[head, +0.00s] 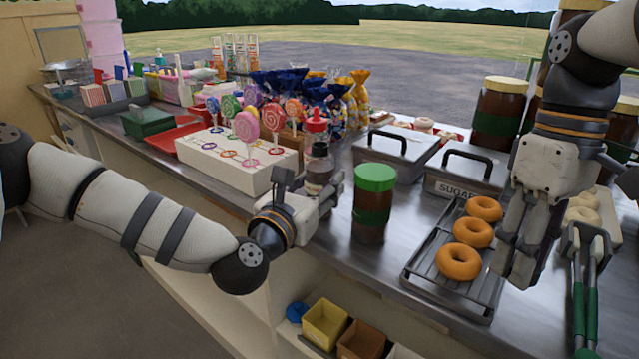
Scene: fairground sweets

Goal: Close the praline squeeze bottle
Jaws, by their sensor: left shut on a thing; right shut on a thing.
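A squeeze bottle with a red top (316,125) and a clear and dark body (319,168) stands upright near the counter's front edge. My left gripper (312,186) is shut around its lower body, which the fingers partly hide. I cannot read a label on it. My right gripper (515,272) points down over the right side of the doughnut tray, well away from the bottle. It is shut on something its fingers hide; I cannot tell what.
A green-lidded jar (374,200) stands just right of the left gripper. A tray (416,266) of doughnuts, lidded metal containers (396,148), green-handled tongs (578,312) and a white lollipop stand (200,152) crowd the counter. Bare metal shows between jar and tray.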

